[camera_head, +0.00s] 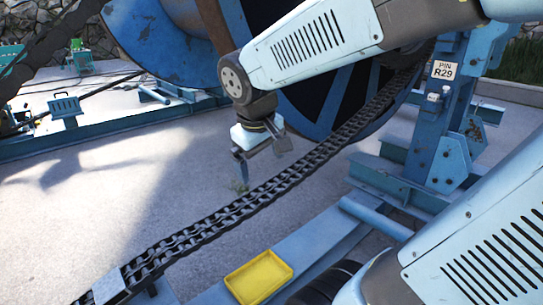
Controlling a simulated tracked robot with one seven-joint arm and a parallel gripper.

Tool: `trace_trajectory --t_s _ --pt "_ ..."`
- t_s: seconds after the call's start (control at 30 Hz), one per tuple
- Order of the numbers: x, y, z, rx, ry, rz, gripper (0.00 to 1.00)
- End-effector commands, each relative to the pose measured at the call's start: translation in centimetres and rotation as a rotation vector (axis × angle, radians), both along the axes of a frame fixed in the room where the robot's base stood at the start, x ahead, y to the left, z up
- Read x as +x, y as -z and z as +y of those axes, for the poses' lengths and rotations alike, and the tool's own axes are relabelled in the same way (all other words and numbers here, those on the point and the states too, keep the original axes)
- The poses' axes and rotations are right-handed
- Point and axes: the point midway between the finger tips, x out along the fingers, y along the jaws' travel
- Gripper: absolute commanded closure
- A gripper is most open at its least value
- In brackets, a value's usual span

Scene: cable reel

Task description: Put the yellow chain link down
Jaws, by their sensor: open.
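My gripper (262,160) hangs from the end of my arm at the middle of the view, in front of the big reel. Its two fingers are apart and I see nothing between them. A dark chain (250,203) runs diagonally below and behind it, from the lower left up to the right of the reel. I cannot make out a yellow chain link anywhere. The only clearly yellow thing is a shallow tray (259,276) on a blue beam at the bottom centre, below my gripper. It looks empty.
The blue reel (150,42) fills the back centre. A blue post (437,130) labelled "PIN R29" stands at the right. A grey plate (108,287) sits on the chain at lower left. Open concrete floor (110,190) lies at the left.

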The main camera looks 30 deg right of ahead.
Motion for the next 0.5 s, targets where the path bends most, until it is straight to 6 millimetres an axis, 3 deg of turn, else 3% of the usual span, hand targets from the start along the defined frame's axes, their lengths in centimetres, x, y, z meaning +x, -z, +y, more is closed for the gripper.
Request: trace_trajectory --t_s 0.2,0.5 --pt "-3.6 -2.3 -0.2 0.171 0.128 -0.139 0.02" --pt "-5.6 -3.6 0.4 0.281 0.198 -0.234 0.02"
